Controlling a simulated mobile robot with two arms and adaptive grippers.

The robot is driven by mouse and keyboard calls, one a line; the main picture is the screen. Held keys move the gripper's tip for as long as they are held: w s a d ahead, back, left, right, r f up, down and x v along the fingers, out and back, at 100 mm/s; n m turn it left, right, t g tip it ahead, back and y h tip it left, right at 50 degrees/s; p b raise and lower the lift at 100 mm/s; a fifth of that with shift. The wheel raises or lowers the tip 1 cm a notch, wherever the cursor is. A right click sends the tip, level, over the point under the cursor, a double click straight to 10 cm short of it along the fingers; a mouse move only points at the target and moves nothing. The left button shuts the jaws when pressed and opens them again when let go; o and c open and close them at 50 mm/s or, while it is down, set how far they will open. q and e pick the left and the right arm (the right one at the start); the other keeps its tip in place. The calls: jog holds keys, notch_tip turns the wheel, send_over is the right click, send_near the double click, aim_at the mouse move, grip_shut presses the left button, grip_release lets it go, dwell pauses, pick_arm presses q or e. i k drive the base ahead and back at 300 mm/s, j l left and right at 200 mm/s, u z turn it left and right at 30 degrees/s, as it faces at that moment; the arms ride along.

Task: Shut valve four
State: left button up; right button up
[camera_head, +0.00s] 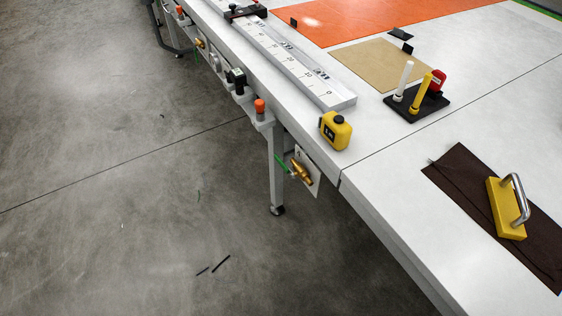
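A brass valve (301,171) with a green lever (282,163) sits on a white plate (313,181) below the table's front edge, near the middle of the view. Its lever points up and to the left, slanting away from the brass body. A mark on the plate is too small to read, so I cannot tell the valve's number. Another small brass fitting (199,43) shows farther along the table's side at the upper left; its details are unclear. Neither of my grippers is in view.
The long white table (400,190) runs from upper left to lower right. A table leg (276,175) stands beside the valve. The grey floor (110,200) is largely clear.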

aim_at(287, 170)
jog(key=i+j+z, duration=0.15)
jog(key=z, duration=1.7)
jog(key=j+z, duration=0.3)
jog(key=j, duration=0.15)
jog(key=j+z, duration=0.3)
jog(key=j, duration=0.15)
jog(key=k+j+z, duration=0.3)
jog(key=j+z, duration=0.3)
jog(key=j, duration=0.2)
jog(key=k+j+z, duration=0.45)
jog(key=j+z, duration=0.15)
jog(key=j, duration=0.1)
